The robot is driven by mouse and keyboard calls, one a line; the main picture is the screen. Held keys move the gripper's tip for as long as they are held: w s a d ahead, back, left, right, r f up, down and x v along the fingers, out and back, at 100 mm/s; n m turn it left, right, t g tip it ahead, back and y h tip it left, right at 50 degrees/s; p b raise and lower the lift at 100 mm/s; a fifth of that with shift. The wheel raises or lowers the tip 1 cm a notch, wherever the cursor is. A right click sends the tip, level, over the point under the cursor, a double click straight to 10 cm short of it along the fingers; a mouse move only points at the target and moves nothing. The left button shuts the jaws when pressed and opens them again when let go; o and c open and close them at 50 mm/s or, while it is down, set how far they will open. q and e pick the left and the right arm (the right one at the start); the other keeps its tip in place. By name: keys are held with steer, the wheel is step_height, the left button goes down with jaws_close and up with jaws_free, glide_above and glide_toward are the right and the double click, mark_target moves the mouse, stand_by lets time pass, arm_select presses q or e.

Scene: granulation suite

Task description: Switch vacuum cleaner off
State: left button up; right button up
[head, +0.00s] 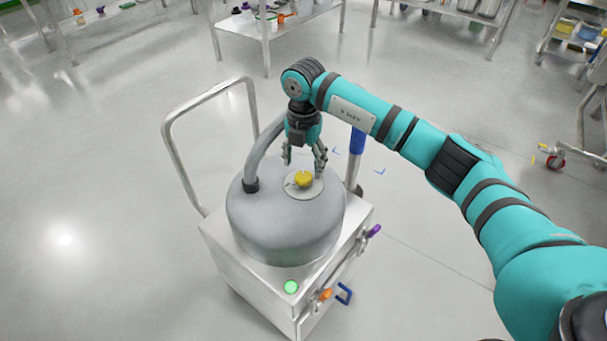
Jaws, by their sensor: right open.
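The vacuum cleaner (284,225) is a grey domed drum on a steel cart in the middle of the head view. A yellow knob (304,180) sits on a pale round plate on top of the drum. A green round light or button (291,287) is on the cart's top near the front corner. My right gripper (305,162) is open and points down over the drum, with its fingers just above and around the far side of the yellow knob. I cannot tell whether they touch it. My left gripper is not in view.
A grey hose (264,152) rises from the drum's left. The cart's push handle (178,150) stands at the left. Purple and orange handles and a blue hook are on the cart's right side. Steel tables (262,30) and shelves stand behind. The floor around is clear.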

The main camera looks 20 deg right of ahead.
mark_target(304, 176)
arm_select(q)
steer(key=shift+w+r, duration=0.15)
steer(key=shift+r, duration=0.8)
arm_select(e)
steer(key=shift+f, duration=2.1)
steer(key=shift+c, duration=0.5)
steer(key=c, duration=1.1)
